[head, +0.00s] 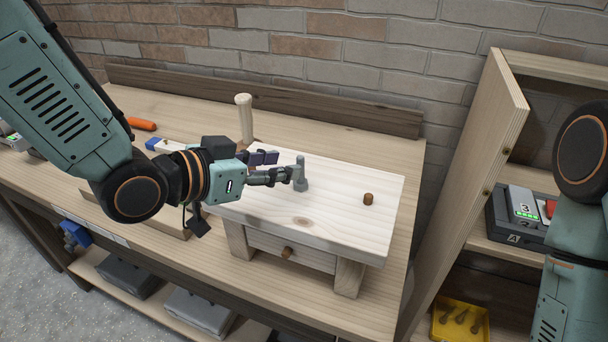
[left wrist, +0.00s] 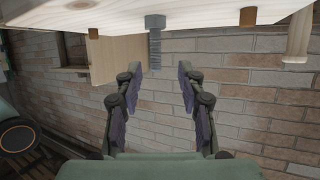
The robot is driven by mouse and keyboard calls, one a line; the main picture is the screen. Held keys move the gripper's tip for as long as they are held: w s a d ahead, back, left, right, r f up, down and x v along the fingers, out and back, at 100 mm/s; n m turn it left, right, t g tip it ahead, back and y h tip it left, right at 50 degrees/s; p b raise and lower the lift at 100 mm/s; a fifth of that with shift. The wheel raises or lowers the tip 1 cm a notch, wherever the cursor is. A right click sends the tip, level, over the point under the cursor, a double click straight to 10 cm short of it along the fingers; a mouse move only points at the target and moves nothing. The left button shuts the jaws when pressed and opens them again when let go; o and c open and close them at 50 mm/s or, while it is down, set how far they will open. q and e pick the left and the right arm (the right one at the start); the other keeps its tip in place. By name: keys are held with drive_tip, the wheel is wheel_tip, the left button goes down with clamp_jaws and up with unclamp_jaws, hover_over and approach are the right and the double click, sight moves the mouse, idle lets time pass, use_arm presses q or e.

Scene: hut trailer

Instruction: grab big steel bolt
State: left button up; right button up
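The big steel bolt (head: 300,178) stands upright on its hex head on a small pale wooden table (head: 335,215). Its shaft points up. My left gripper (head: 284,170) comes in from the left at shaft height, very near the bolt. In the left wrist view, which is upside down, the left gripper (left wrist: 163,72) has its two purple-padded fingers apart. The bolt (left wrist: 155,40) shows in line with the gap, nearer one finger; I cannot tell whether its shaft is just beyond or between the fingertips. My right gripper is not in view.
A brown peg (head: 368,199) stands right of the bolt. A wooden post (head: 244,117) stands behind the gripper. The small table with a drawer knob (head: 287,252) sits on a workbench (head: 340,310). An open cabinet door (head: 470,190) is at right; a brick wall stands behind.

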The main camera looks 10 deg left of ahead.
sight(298, 163)
use_arm(q)
drive_tip(key=shift+w+f, duration=0.15)
drive_tip(key=shift+w+d+f, duration=0.15)
drive_tip(key=shift+w+d, duration=0.15)
drive_tip(key=shift+d, duration=0.35)
drive_tip(key=shift+x, duration=2)
drive_tip(key=shift+w, duration=0.1)
drive_tip(key=c, duration=0.5)
clamp_jaws()
